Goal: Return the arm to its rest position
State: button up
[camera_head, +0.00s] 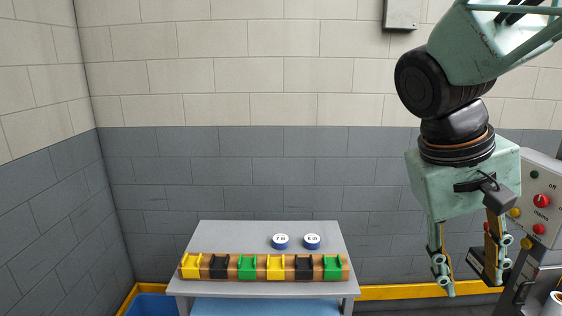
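My gripper (470,278) hangs at the right of the head view, pointing down. Its two fingers are spread wide apart with nothing seen between them. It is to the right of the grey table (215,235) and in front of a control panel. My arm comes in from the upper right corner.
On the table, a wooden rack (230,272) carries several yellow, black and green holders. A blue bin (150,304) stands at lower left. A control panel (541,203) with knobs is close behind my gripper.

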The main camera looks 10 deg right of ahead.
jog(key=s+a+r+n+t+y, duration=0.1)
jog(key=s+a+t+y, duration=0.1)
jog(key=s+a, duration=0.2)
jog(key=s+a+n+t+y, duration=0.1)
jog(key=s+a+t+y, duration=0.1)
jog(key=a, duration=0.9)
jog(key=shift+s+a+r+n, duration=0.3)
jog(key=shift+s+r, duration=0.1)
jog(key=shift+s, duration=0.45)
